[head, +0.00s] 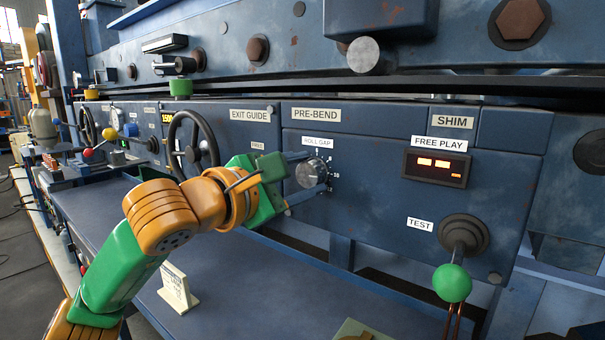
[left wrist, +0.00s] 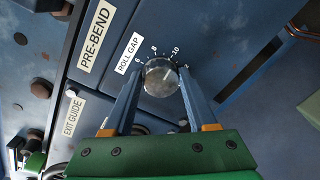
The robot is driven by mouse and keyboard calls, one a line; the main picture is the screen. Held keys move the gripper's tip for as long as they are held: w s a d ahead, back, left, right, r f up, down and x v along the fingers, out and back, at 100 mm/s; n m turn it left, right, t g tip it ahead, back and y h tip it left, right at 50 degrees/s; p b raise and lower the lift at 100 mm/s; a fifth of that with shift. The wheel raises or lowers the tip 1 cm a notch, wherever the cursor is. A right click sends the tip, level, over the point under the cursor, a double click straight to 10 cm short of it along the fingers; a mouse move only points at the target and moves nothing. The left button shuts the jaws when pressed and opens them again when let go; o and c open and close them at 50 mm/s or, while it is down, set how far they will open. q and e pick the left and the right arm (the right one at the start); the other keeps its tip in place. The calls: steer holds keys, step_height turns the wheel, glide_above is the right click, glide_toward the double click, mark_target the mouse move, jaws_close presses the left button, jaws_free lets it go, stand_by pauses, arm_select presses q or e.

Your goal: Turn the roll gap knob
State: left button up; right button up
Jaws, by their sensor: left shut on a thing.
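The roll gap knob (head: 311,172) is a round silver dial on the blue panel, under the ROLL GAP label (head: 318,142). It also shows in the left wrist view (left wrist: 161,77), with scale numbers around its upper side. My left gripper (head: 300,172) reaches in from the left, its two fingers on either side of the knob. In the left wrist view the fingers (left wrist: 160,92) are shut on the knob. My right gripper is not in view.
A green-balled lever (head: 452,282) under the TEST label and a lit FREE PLAY display (head: 436,168) are to the right. A black handwheel (head: 192,146) is to the left, close to my arm. A blue ledge (head: 235,290) lies below with a small white sign (head: 177,288).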

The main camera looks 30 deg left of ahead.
arm_select(q)
steer(key=shift+m, duration=0.4)
stand_by(0.3)
steer(key=o, duration=1.1)
steer(key=shift+o, duration=1.3)
steer(key=shift+w, duration=0.15)
steer(key=s+a+b, duration=0.1)
steer(key=s+b, duration=0.1)
steer(key=s, duration=0.5)
steer(key=shift+r, duration=0.15)
steer(key=shift+a, duration=0.1)
